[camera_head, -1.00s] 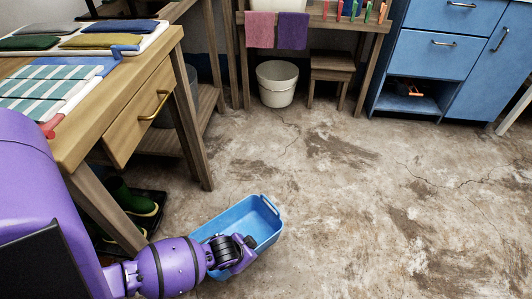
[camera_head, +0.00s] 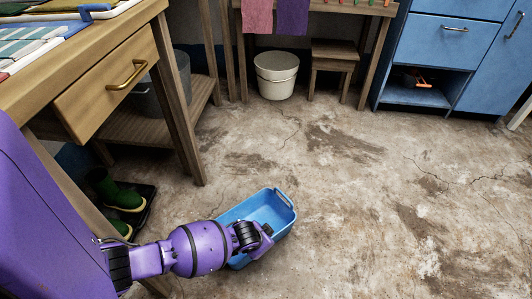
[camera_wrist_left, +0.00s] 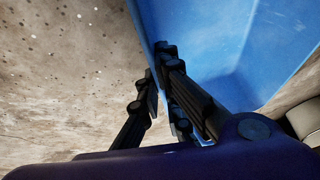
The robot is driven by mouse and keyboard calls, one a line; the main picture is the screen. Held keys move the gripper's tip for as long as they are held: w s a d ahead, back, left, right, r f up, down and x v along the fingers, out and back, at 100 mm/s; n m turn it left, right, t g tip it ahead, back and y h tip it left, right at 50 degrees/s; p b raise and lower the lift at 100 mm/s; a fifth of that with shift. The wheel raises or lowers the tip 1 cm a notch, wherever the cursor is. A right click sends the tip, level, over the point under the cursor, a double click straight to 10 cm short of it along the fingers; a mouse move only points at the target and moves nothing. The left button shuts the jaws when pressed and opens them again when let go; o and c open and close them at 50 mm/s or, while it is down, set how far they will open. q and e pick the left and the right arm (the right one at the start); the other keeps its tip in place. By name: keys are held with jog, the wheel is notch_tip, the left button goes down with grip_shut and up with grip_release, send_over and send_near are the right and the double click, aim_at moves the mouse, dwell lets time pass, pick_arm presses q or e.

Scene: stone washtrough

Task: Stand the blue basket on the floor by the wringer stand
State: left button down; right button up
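The blue basket (camera_head: 272,207) is an open rectangular tub with a handle at its far end, in the lower middle of the head view. My left gripper (camera_head: 262,236) is at its near wall. In the left wrist view the fingers (camera_wrist_left: 165,100) lie on either side of the basket's wall (camera_wrist_left: 215,40), one outside and one inside, and look closed on it. The basket looks empty and level; I cannot tell whether its bottom touches the floor. I cannot clearly pick out a wringer stand. My right gripper is not in view.
A wooden table with a drawer (camera_head: 108,92) stands at the left, with green boots (camera_head: 118,195) beneath. A cream bucket (camera_head: 276,75) and stool (camera_head: 333,62) stand at the back, blue cabinets (camera_head: 440,60) at the back right. The floor (camera_head: 380,210) to the right is clear.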

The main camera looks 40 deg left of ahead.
pick_arm(q)
jog(key=shift+w+r, duration=0.1)
jog(key=shift+w, duration=0.05)
jog(key=c, duration=2.4)
grip_release()
jog(key=shift+f, duration=0.25)
jog(key=o, duration=0.4)
